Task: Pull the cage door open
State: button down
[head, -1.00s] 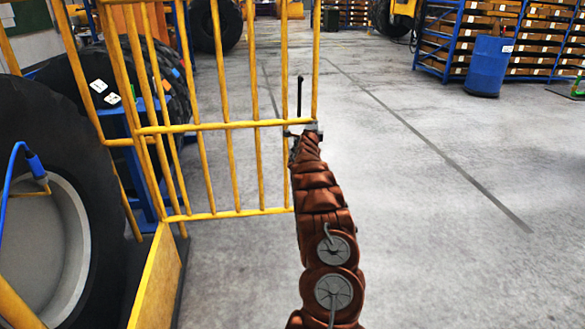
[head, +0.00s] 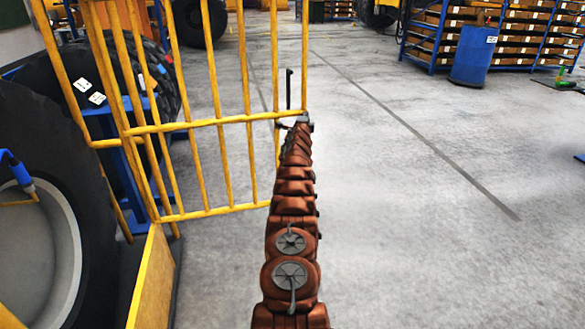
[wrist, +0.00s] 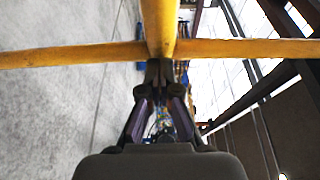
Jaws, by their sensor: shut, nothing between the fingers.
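The cage door (head: 200,123) is a yellow barred panel left of centre in the head view. It stands at an angle to the low yellow panel (head: 152,275), with a clear gap on its right side. A thin dark upright rod (head: 289,88) shows near its free edge. My gripper (head: 304,121) is at the free edge, at the height of the middle rail, mostly hidden behind my arm. In the wrist view my gripper (wrist: 160,72) is shut and empty, its tips close to where yellow bars (wrist: 85,55) cross. Whether they touch is unclear.
Large black tyres (head: 45,190) stand at the left beside a blue stand (head: 118,125). A blue barrel (head: 473,58) and blue racks of boxes (head: 515,30) are at the back right. The grey floor (head: 410,240) right of the door is clear.

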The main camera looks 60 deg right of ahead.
jog(key=shift+w+d, duration=0.1)
jog(key=shift+f, duration=0.1)
dwell(0.6)
jog(key=b, duration=0.3)
jog(key=shift+s+f, duration=0.1)
jog(key=shift+s, duration=0.15)
